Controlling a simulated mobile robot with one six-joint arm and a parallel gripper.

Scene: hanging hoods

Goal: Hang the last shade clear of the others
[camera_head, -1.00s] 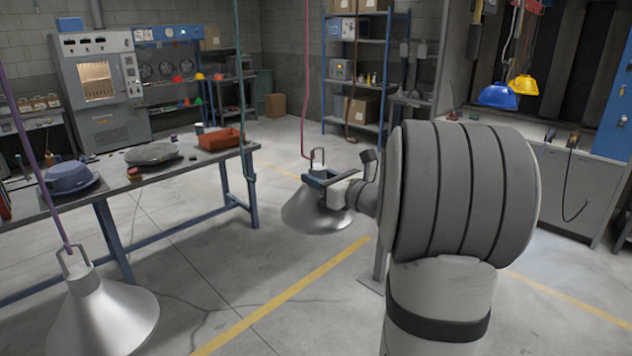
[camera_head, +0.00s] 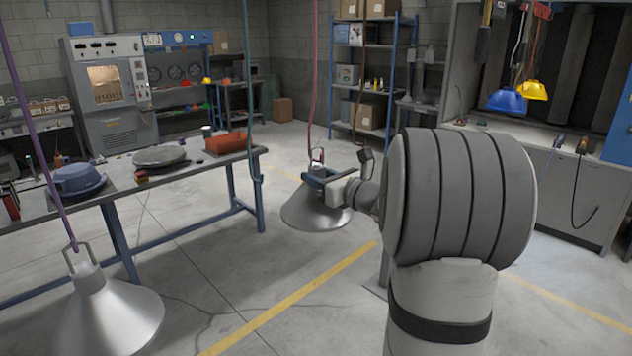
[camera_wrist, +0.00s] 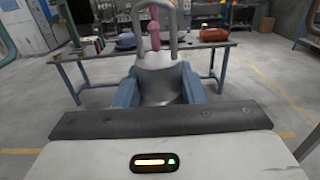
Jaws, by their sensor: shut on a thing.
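My gripper (camera_head: 322,178) is shut on the neck of a silver cone shade (camera_head: 316,210), held upright above the floor. In the wrist view the shade's neck (camera_wrist: 160,82) sits between my blue fingers, with its U-shaped handle above. A pink cord (camera_head: 313,80) hangs from above to that handle. In the wrist view the pink cord's end (camera_wrist: 155,38) shows within the handle's outline; I cannot tell whether it is hooked through. A second silver shade (camera_head: 108,315) hangs by its handle from a purple cord (camera_head: 33,135) at lower left. A teal cord (camera_head: 248,95) hangs between them without a shade.
A workbench (camera_head: 195,172) with a blue pot (camera_head: 80,180), a grey lid and an orange tray (camera_head: 226,143) stands at left. Blue (camera_head: 506,101) and yellow (camera_head: 533,90) lamp shades hang at right. Floor around the held shade is clear.

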